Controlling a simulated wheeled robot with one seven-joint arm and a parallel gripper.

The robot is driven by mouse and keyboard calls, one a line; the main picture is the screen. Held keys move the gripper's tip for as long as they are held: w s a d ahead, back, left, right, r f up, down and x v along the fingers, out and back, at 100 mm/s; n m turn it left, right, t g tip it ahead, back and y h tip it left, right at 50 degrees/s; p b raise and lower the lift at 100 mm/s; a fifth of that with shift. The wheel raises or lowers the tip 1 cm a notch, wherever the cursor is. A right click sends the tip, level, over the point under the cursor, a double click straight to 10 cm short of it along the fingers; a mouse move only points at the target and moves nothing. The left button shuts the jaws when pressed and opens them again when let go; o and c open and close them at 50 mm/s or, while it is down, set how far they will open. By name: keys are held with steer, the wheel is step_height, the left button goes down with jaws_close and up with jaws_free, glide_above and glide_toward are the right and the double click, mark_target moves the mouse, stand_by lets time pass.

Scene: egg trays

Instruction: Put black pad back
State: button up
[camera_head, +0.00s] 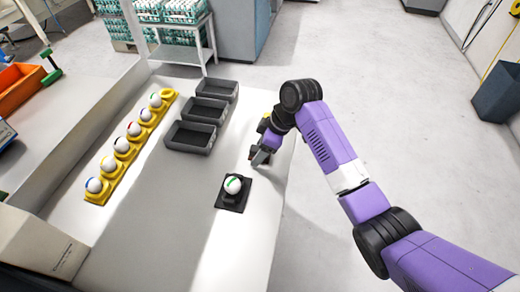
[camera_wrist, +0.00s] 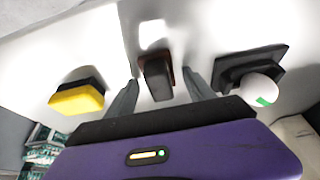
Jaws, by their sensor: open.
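My gripper (camera_head: 262,154) is low over the right part of the white table, pointing down. In the wrist view my gripper (camera_wrist: 160,78) is open, with one finger on each side of a dark block (camera_wrist: 157,80) with a brownish edge, probably the black pad. The fingers look apart from it. A black stand (camera_head: 231,205) holds a white egg (camera_head: 233,184) with a green mark. The stand (camera_wrist: 238,64) and egg (camera_wrist: 260,91) also show at the right of the wrist view. A yellow block with a black top (camera_wrist: 76,98) lies to the left there.
Three dark grey trays (camera_head: 190,137) stand in a row behind and left of my gripper; they look empty. A yellow rack (camera_head: 119,167) along the left holds several marked white eggs. The table's right edge is close to my gripper. The front middle of the table is clear.

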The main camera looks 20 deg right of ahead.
steer(key=b+v, duration=0.1)
steer(key=v, duration=1.1)
steer(key=shift+r, duration=0.2)
steer(key=shift+w+a, duration=0.1)
steer(key=w+r+m+t, duration=0.4)
steer(key=w+r+t, duration=0.25)
steer(key=w, duration=0.25)
steer(key=m+t+h, duration=0.3)
steer(key=m+t, duration=0.4)
glide_above(270, 158)
step_height(270, 158, down, 3)
steer(key=s+a+f, duration=0.1)
steer(key=s+f, duration=0.1)
steer(key=s, duration=1.9)
steer(key=s+a+f+g, duration=0.1)
steer(key=s+f, duration=0.2)
steer(key=s, duration=1.8)
steer(key=shift+a+h, duration=0.35)
steer(key=shift+h, duration=0.05)
